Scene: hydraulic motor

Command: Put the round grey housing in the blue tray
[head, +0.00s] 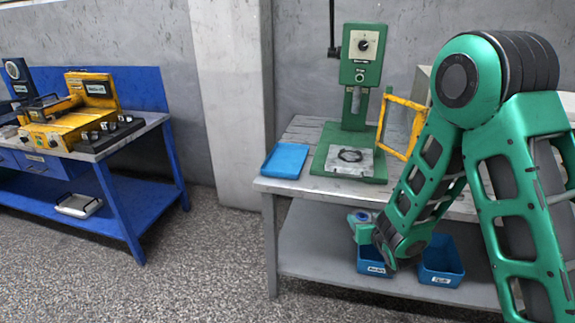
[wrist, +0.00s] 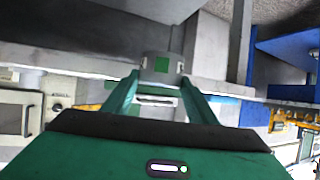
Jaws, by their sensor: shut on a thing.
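The round grey housing (wrist: 149,67), with a green square on its face, is held between the two green fingers of my gripper (wrist: 160,80) in the wrist view. In the head view my gripper (head: 362,226) is in front of the grey workbench, below its top edge, and I cannot make out the housing or the fingertips there. The blue tray (head: 285,160) lies on the left end of the bench top, up and left of my gripper. No housing shows in it.
A green press (head: 360,73) with a yellow guard frame (head: 402,125) stands beside the tray. Two blue bins (head: 441,268) sit on the bench's lower shelf (head: 320,250). A blue bench with yellow equipment (head: 75,125) stands at left. The floor between the benches is clear.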

